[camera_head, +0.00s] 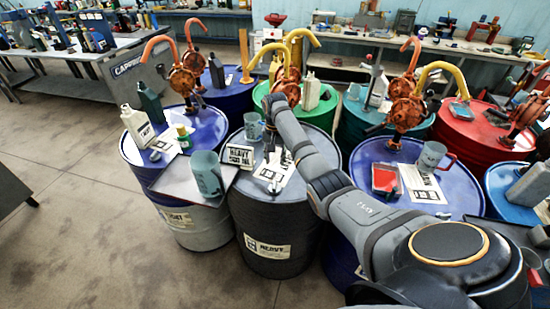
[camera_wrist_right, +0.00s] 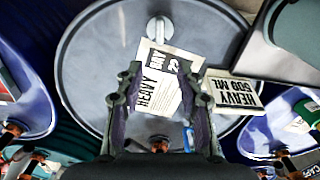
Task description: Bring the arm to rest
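My right arm (camera_head: 303,155) reaches in from the lower right over the dark grey drum (camera_head: 275,239). My right gripper (camera_head: 281,156) points down above the drum's lid. In the right wrist view, its two fingers (camera_wrist_right: 164,98) stand apart with nothing between them. A printed sheet (camera_wrist_right: 160,68) marked HEAVY lies on the lid below and beyond the fingers. My left gripper is in neither view.
A HEAVY 500 ML card (camera_wrist_right: 233,92) stands at the lid's edge. A grey tray (camera_head: 172,185) with a teal jug (camera_head: 207,173) is at the left. Blue drums (camera_head: 415,179) with hand pumps (camera_head: 406,107) crowd around. Open floor (camera_head: 75,210) lies at the left.

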